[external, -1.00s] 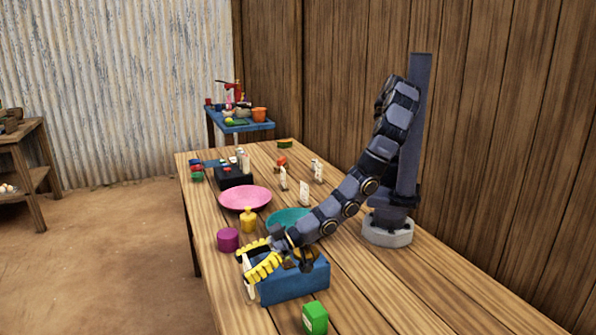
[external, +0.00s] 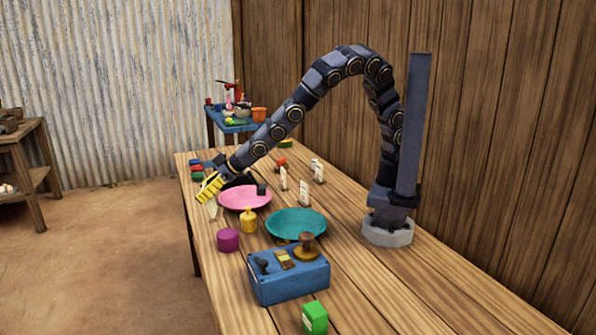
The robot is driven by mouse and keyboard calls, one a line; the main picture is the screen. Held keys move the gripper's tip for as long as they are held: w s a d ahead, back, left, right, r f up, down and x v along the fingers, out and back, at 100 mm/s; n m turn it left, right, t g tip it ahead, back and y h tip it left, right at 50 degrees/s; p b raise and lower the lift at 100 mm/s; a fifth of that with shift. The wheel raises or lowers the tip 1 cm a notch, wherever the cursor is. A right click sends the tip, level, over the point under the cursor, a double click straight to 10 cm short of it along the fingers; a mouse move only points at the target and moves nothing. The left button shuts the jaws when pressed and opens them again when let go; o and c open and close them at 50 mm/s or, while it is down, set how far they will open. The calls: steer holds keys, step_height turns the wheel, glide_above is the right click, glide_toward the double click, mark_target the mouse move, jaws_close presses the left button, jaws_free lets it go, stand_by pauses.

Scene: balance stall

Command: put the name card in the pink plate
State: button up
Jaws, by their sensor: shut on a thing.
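The pink plate (external: 240,201) lies on the table left of the middle. My gripper (external: 209,189) is above the table at the plate's left side, pointing down and left. It is shut on a cream name card (external: 212,211), whose lower part shows beneath the yellow fingers, upright and slightly tilted. The card appears just left of the plate's rim; I cannot tell its exact height or whether it overlaps the plate. The fingers hide the card's upper part.
A yellow bottle (external: 248,221), a purple pot (external: 228,240) and a teal plate (external: 315,227) are near the pink plate. A blue box (external: 290,287) and green carton (external: 315,318) stand in front. White cards (external: 304,192) stand behind. A small dark block (external: 262,190) shows against the pink plate.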

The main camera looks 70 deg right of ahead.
steer(key=w+d+r+m+g+h, duration=0.2)
steer(key=w+d+m+g, duration=0.15)
steer(key=d, duration=0.95)
steer(key=w+d+r+m+g+h, duration=0.1)
steer(key=w+d+r+m+g, duration=0.3)
steer(key=d, duration=1)
steer(key=w+d+m+g+h, duration=0.1)
steer(key=w+d+m+h, duration=0.3)
steer(key=d, duration=0.9)
steer(key=m+t+y, duration=0.3)
steer(key=m+y, duration=0.3)
steer(key=m, duration=1.5)
glide_above(252, 203)
step_height(252, 203, down, 16)
steer(key=shift+g, duration=0.25)
steer(key=shift+s+d+f, duration=0.1)
steer(key=shift+s+f, duration=0.05)
steer(key=shift+f, duration=1.7)
steer(key=shift+s+d+f, duration=0.1)
steer(key=shift+f, duration=1.75)
steer(key=shift+s+d+f, duration=0.1)
steer(key=shift+s+f, duration=0.05)
steer(key=shift+f, duration=1.7)
